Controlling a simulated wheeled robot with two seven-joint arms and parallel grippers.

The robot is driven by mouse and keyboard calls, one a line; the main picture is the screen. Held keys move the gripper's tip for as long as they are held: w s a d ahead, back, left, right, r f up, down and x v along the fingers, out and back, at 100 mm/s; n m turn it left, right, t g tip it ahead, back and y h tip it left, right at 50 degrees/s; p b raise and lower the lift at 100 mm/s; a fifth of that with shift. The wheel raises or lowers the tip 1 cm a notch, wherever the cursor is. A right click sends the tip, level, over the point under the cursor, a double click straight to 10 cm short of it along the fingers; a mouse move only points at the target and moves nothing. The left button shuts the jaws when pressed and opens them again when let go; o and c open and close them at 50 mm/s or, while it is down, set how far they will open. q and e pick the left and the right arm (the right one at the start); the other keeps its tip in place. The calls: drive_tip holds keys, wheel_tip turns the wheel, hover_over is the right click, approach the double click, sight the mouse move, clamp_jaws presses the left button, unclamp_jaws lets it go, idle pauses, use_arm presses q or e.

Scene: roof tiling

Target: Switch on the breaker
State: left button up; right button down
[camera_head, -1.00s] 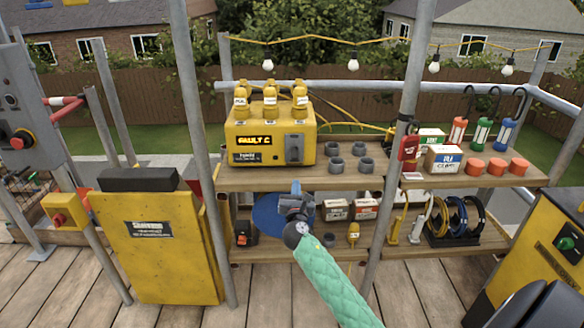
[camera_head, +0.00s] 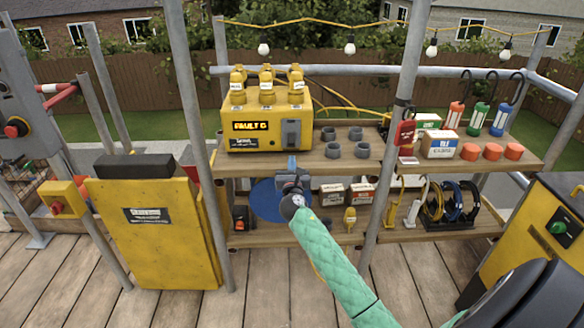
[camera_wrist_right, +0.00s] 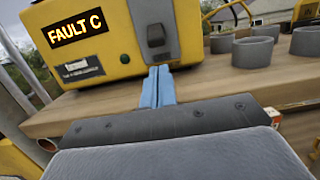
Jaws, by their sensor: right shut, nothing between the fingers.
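The yellow power box (camera_head: 266,127) stands on the upper wooden shelf, with a lit display (camera_head: 250,126) reading "FAULT C". Its breaker (camera_head: 291,133) is a grey panel with a dark switch on the right of the front face. In the right wrist view the breaker switch (camera_wrist_right: 156,37) is just above my fingertips. My right gripper (camera_head: 292,162) is shut and empty, with its blue fingers pressed together below the breaker, near the shelf's front edge. In the right wrist view the fingers (camera_wrist_right: 158,80) point up at the breaker; a small gap seems to remain. My left gripper does not show.
Several grey rings (camera_head: 347,150) stand right of the box. A metal pole (camera_head: 392,130) rises farther right, with a red tag (camera_head: 405,133) on it. A lower shelf (camera_head: 330,240) holds small boxes and cable coils. The upper shelf's edge (camera_head: 240,170) lies close to my gripper.

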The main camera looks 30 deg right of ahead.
sight(291, 139)
drive_tip(key=x, duration=0.4)
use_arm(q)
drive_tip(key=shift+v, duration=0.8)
use_arm(e)
drive_tip(key=shift+x, duration=0.8)
use_arm(q)
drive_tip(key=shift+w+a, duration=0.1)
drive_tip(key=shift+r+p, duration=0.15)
drive_tip(key=shift+p, duration=0.2)
